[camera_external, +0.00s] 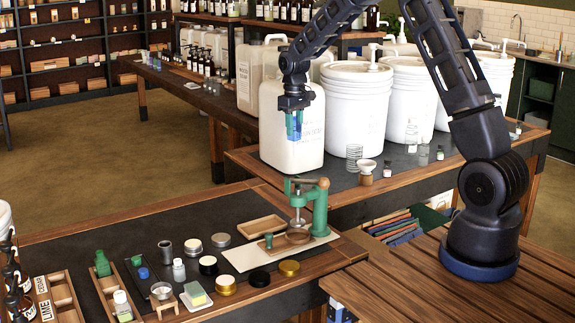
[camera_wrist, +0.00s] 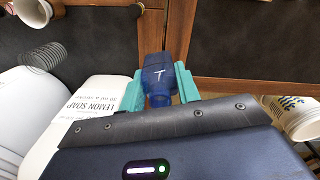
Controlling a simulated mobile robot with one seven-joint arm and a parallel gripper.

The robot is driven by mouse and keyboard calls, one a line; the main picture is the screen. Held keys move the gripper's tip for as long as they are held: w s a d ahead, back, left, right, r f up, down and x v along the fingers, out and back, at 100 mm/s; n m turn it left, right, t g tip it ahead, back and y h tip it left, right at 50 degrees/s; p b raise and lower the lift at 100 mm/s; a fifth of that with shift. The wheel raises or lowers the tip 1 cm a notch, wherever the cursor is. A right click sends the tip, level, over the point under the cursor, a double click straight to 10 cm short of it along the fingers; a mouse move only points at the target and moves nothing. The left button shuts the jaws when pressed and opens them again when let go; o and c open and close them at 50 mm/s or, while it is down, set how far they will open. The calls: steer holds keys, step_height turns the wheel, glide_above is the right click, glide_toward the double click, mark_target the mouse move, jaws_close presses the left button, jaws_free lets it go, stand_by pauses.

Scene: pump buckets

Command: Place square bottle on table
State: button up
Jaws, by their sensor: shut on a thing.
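My gripper (camera_external: 294,127) hangs pointing down from the arm, in front of a large white square soap jug. Its teal fingers are shut on a small dark blue bottle (camera_wrist: 158,75), seen between the fingertips in the wrist view. The bottle has a white mark on its face and boxy sides. In the external view it is mostly hidden by the fingers. The rear table (camera_external: 330,211) with the jugs and buckets has a dark top with a wooden edge. The front table (camera_external: 200,265) has a similar dark top, lower in the picture.
The white jug (camera_external: 278,146) stands close behind my gripper; its lemon soap label (camera_wrist: 85,100) shows at wrist left. White pump buckets (camera_external: 357,110) stand to the right. Wire coil, glasses and small jars sit at the table edge. A green press (camera_external: 318,205), tins and trays crowd the front table.

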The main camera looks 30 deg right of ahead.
steer(key=s+d+m, duration=0.2)
steer(key=d, duration=0.5)
steer(key=s+d+m, duration=0.1)
steer(key=s+d, duration=0.2)
steer(key=d, duration=0.4)
steer(key=f, duration=2)
steer(key=shift+w+a+f, duration=0.1)
steer(key=shift+w, duration=0.1)
steer(key=shift+f, duration=0.15)
steer(key=o, duration=1)
